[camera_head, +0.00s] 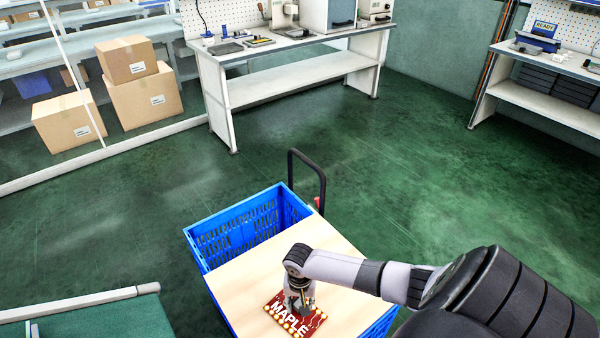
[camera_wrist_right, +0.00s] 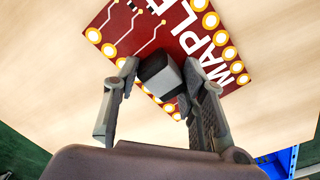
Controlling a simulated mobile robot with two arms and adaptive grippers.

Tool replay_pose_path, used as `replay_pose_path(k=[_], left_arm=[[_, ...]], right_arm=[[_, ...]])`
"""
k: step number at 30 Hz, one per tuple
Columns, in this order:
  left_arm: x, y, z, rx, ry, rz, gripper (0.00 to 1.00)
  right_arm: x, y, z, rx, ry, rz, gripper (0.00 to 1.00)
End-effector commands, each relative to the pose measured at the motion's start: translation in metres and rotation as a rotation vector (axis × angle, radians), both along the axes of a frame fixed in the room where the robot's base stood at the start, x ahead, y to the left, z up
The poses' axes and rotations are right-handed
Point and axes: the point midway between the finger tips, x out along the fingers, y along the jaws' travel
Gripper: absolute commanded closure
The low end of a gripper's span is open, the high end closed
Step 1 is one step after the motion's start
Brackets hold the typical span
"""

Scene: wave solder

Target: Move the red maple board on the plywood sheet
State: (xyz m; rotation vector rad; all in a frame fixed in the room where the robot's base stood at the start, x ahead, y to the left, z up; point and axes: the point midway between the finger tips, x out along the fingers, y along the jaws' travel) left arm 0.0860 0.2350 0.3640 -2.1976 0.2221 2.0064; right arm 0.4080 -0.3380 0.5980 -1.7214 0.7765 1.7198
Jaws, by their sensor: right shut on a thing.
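The red maple board (camera_head: 290,322), marked MAPLE in white with gold round pads along its edges, is over the pale plywood sheet (camera_head: 250,268). It looks flat; I cannot tell whether it touches the sheet. The sheet lies across the top of a blue crate (camera_head: 240,232). My right gripper (camera_head: 300,302) points down over the board. In the right wrist view its fingers (camera_wrist_right: 160,75) are closed around a dark grey block on the board (camera_wrist_right: 205,38), with the plywood (camera_wrist_right: 45,60) behind. My left gripper is not in view.
A black cart handle (camera_head: 308,165) rises behind the crate. A white workbench (camera_head: 290,45) stands at the back, another bench (camera_head: 545,100) at the right. Cardboard boxes (camera_head: 145,100) sit at the left. A green-topped surface (camera_head: 100,315) is at the lower left. The green floor between is clear.

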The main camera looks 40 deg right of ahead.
Motion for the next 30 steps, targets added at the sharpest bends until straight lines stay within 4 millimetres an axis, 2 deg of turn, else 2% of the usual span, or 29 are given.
replay_pose_path(k=[5, 6, 15, 30], left_arm=[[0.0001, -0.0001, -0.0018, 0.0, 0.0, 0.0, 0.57], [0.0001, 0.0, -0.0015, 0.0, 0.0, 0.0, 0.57], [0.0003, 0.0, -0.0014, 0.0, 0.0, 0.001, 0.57], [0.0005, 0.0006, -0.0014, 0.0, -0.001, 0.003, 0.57]], right_arm=[[0.0005, 0.0002, -0.0029, 0.001, -0.001, 0.0, 1.0], [0.0006, 0.0001, -0.0027, 0.001, -0.001, 0.0, 0.6], [0.0002, 0.0001, -0.0026, 0.0, 0.0, 0.0, 0.4], [0.0, -0.0001, -0.0014, 0.0, 0.0, 0.0, 0.38]])
